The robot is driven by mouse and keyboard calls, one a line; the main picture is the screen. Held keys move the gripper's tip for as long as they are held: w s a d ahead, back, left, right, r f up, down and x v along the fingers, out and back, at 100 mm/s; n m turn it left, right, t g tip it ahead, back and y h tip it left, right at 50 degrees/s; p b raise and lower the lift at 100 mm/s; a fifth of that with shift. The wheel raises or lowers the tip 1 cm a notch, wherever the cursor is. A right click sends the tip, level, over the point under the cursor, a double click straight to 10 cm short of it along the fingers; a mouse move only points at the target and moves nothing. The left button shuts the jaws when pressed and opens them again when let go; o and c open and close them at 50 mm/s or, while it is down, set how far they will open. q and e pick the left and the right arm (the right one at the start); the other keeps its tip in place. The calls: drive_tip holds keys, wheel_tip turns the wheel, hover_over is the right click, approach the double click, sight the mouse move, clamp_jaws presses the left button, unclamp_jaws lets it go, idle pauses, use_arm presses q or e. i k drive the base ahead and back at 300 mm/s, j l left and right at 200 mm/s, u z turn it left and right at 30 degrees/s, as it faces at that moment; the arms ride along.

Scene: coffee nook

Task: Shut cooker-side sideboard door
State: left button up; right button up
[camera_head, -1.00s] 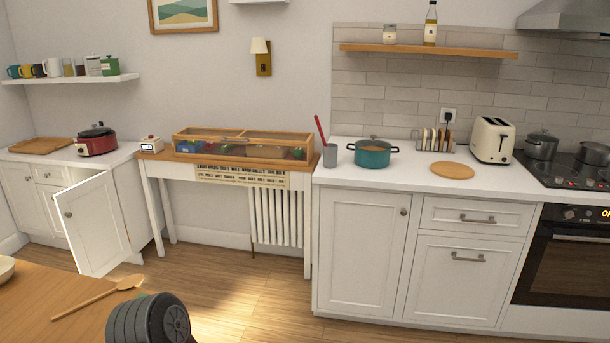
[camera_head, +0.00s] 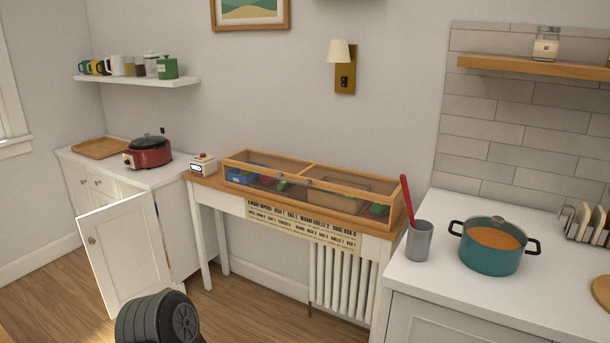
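The sideboard (camera_head: 176,178) is white and stands at the left against the wall, with a red cooker (camera_head: 148,152) on its top. Its cooker-side door (camera_head: 122,250) hangs wide open, swung out toward me, with a small round knob (camera_head: 92,240) near its left edge. The cabinet opening behind the door is mostly hidden by it. A dark grey ribbed part of my own body shows at the bottom, just right of the door's lower edge. Neither gripper shows.
A wooden-topped table (camera_head: 215,182) with a glass-lidded display case (camera_head: 310,190) stands right of the sideboard. A white counter (camera_head: 440,285) with a teal pot (camera_head: 490,255) is at the right. Wooden floor (camera_head: 250,305) is clear before the table.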

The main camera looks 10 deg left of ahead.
sight(122, 239)
drive_tip(key=i+j+u, duration=0.1)
drive_tip(key=i+u, duration=0.7)
drive_tip(key=u, duration=0.15)
drive_tip(key=i+l+u, duration=0.25)
drive_tip(key=u, duration=0.25)
drive_tip(key=i+l+u, duration=0.45)
drive_tip(key=i+z, duration=0.2)
drive_tip(key=i, duration=0.35)
drive_tip(key=i+j+z, duration=0.15)
drive_tip(key=i, duration=0.4)
drive_tip(key=i+j+z, duration=0.2)
drive_tip(key=i, duration=0.3)
drive_tip(key=i+j+z, duration=0.2)
drive_tip(key=i+j, duration=0.2)
drive_tip(key=i, duration=0.1)
